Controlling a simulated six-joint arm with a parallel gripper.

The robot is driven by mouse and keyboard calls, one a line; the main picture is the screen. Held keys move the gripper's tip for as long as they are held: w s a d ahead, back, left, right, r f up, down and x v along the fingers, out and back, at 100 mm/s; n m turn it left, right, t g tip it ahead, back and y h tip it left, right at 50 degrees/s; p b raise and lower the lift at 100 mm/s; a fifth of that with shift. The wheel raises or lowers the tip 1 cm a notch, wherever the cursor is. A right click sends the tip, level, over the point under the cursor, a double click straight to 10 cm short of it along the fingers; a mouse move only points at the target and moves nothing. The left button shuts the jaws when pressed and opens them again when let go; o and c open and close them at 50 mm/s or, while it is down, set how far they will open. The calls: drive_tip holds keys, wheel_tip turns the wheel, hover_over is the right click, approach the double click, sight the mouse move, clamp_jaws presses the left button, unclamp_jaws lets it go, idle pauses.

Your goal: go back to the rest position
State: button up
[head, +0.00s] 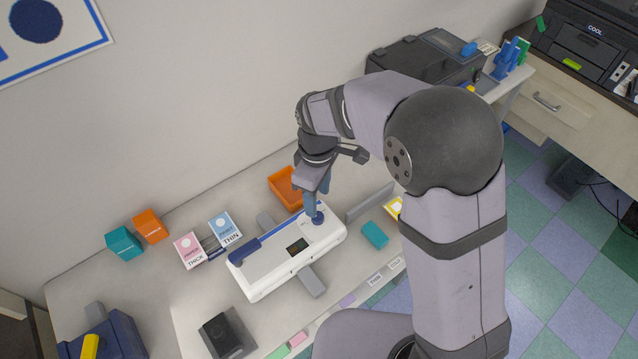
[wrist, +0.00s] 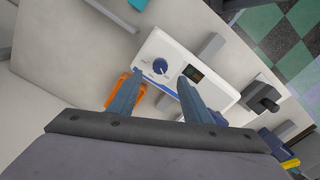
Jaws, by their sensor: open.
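My gripper (head: 318,202) is open, with its fingers pointing down over the right end of a white machine (head: 265,279) on the table. The machine has a blue bar (head: 262,246), a small dark display and a round blue knob (head: 318,219). In the wrist view, my gripper's two fingers (wrist: 160,77) are apart, and the knob (wrist: 160,66) shows just beyond the gap between them. Nothing is held between them. I cannot tell how high the fingertips are above the knob. My arm reaches in from the right and hides part of the table.
An orange tray (head: 284,190) lies close behind my gripper. A teal block (head: 375,235) is to the right of the machine. Pink (head: 189,250) and blue (head: 224,230) cards stand left of it. A black device (head: 222,335) is at the front. A dark printer (head: 420,58) stands at the back.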

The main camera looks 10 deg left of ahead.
drive_tip(key=shift+w+m, duration=0.15)
drive_tip(key=shift+m, duration=0.85)
drive_tip(key=shift+s+f+m, duration=0.2)
drive_tip(key=shift+f+m, duration=0.1)
drive_tip(key=shift+m, duration=0.4)
drive_tip(key=s+d+f+m, duration=0.1)
drive_tip(key=s+d+f, duration=0.1)
drive_tip(key=s, duration=0.1)
drive_tip(key=s+d+f+m+g, duration=0.1)
drive_tip(key=s, duration=0.1)
drive_tip(key=shift+m+h, duration=0.3)
drive_tip(key=s+d+r+m, duration=0.2)
drive_tip(key=s+d+m, duration=0.3)
drive_tip(key=s+d, duration=0.65)
drive_tip(key=w+d+r+m+t, duration=0.1)
drive_tip(key=w+d+r+m, duration=0.2)
drive_tip(key=d, duration=0.4)
drive_tip(key=shift+w+r, duration=0.25)
drive_tip(key=shift+w, duration=0.2)
drive_tip(key=shift+d, duration=0.1)
